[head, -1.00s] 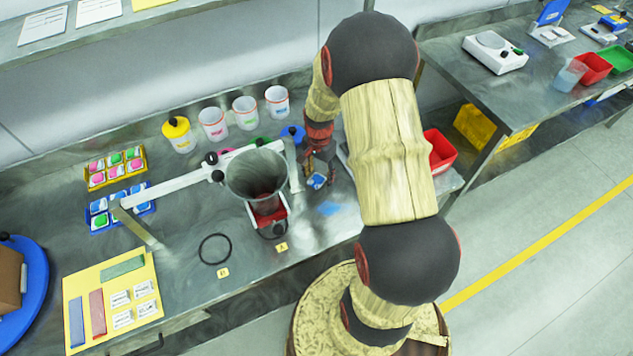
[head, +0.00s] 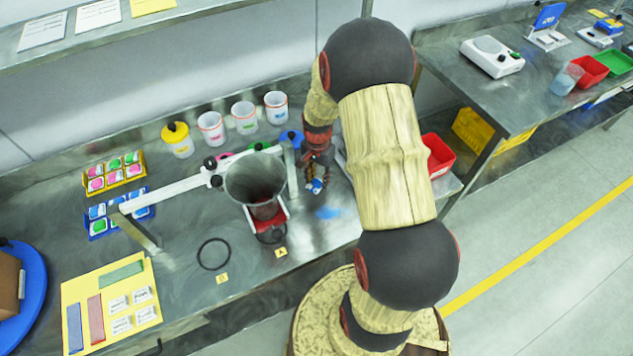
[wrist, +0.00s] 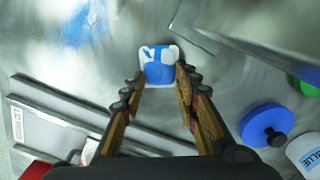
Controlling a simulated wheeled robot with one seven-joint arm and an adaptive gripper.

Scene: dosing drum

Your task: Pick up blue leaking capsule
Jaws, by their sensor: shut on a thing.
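The blue leaking capsule (wrist: 160,66) is a small blue and white block between my fingertips in the wrist view. In the head view the capsule (head: 317,186) shows at the lower end of my gripper (head: 316,178), just right of the grey drum. My gripper is shut on it; its two fingers (wrist: 160,80) lie along the capsule's two sides. A blue smear (head: 328,212) lies on the steel bench beside the capsule in the head view; it also shows at the upper left of the wrist view (wrist: 85,25). The height of the capsule above the bench is hard to tell.
The grey drum (head: 254,178) with its white arm (head: 178,189) stands close left of my gripper. A blue lid (wrist: 266,125) and a white cup (wrist: 304,153) lie near my gripper. A red bin (head: 440,155) stands to the right. Bench room in front is clear.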

